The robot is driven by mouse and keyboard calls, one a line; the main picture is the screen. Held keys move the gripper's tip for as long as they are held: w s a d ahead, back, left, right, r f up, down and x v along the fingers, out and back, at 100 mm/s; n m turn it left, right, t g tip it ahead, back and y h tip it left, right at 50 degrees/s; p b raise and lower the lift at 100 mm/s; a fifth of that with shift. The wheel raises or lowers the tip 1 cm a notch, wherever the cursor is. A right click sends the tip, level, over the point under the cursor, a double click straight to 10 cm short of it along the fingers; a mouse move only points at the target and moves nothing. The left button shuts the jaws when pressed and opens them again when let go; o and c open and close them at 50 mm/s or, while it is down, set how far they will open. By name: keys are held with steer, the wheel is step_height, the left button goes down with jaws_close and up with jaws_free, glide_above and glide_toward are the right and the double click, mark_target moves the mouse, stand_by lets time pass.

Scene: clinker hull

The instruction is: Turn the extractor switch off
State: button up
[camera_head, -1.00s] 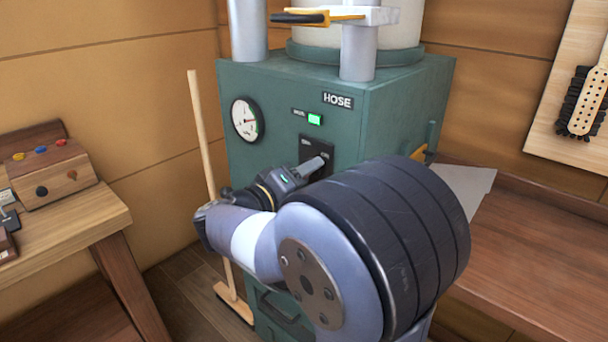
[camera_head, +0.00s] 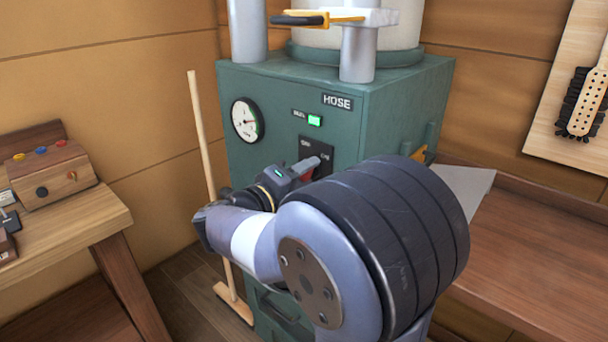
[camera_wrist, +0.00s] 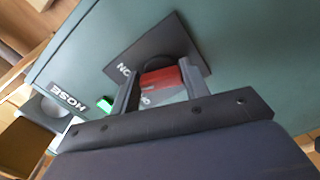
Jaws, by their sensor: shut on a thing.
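The extractor switch is a red lever (camera_wrist: 162,78) on a black plate (camera_wrist: 150,48) on the green cabinet. In the wrist view the red lever sits between the two fingers of my gripper (camera_wrist: 160,80), which is shut on it. In the head view my gripper (camera_head: 306,168) is at the black plate (camera_head: 318,148), and a bit of the red lever (camera_head: 307,177) shows beside the finger. "ON" is partly readable on the plate. A green lamp (camera_head: 314,120) above the plate is lit.
The green cabinet (camera_head: 390,110) carries a round gauge (camera_head: 247,120) and a "HOSE" label (camera_head: 337,101). A broom (camera_head: 202,140) leans at its left side. A wooden bench (camera_head: 60,215) stands left, and another worktop (camera_head: 530,230) lies right.

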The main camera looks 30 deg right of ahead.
steer(key=n+p, duration=0.4)
steer(key=n, duration=0.4)
steer(key=shift+r+n, duration=0.15)
steer(key=shift+n, duration=0.25)
stand_by(0.4)
steer(key=o, duration=1)
steer(key=shift+a, duration=0.1)
steer(key=v, duration=1)
steer(key=shift+s+a, duration=0.15)
steer(key=shift+a, duration=0.2)
steer(key=shift+d, duration=0.1)
